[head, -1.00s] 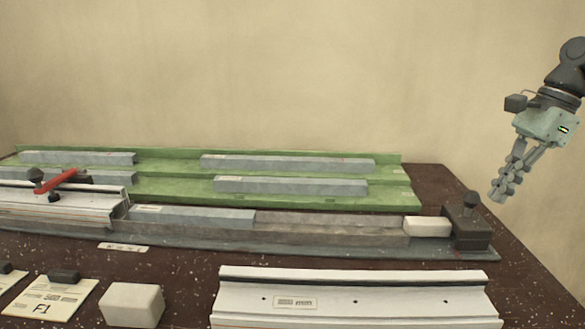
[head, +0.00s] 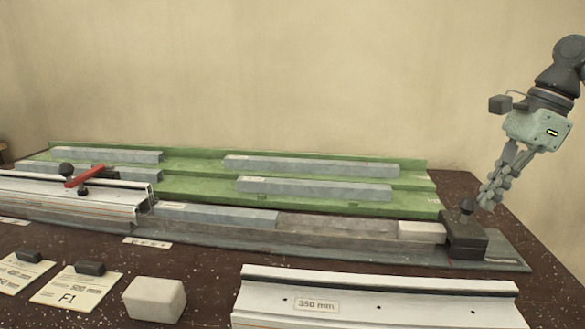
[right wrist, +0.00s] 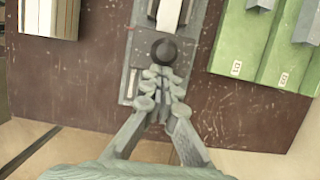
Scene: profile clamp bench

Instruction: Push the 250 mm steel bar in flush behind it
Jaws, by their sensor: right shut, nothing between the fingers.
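A grey steel bar (head: 218,214) lies in the long channel (head: 330,239), its left end close to the white profile (head: 70,195). I cannot read its length label. To its right the channel is bare, then a white block (head: 422,231) sits against a dark stop (head: 466,239) with a black knob (head: 467,206). My right gripper (head: 487,204) is shut and empty, just right of the knob and close to it. In the right wrist view its fingertips (right wrist: 160,80) are right by the knob (right wrist: 163,50); whether they touch is unclear. My left gripper is out of view.
More grey bars (head: 310,165) lie on the green stepped rack (head: 412,206) behind. A red lever (head: 88,176) crosses the white profile. In front are a white cube (head: 155,299), label cards (head: 75,287) and a 350 mm profile (head: 380,290). Table right of the stop is clear.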

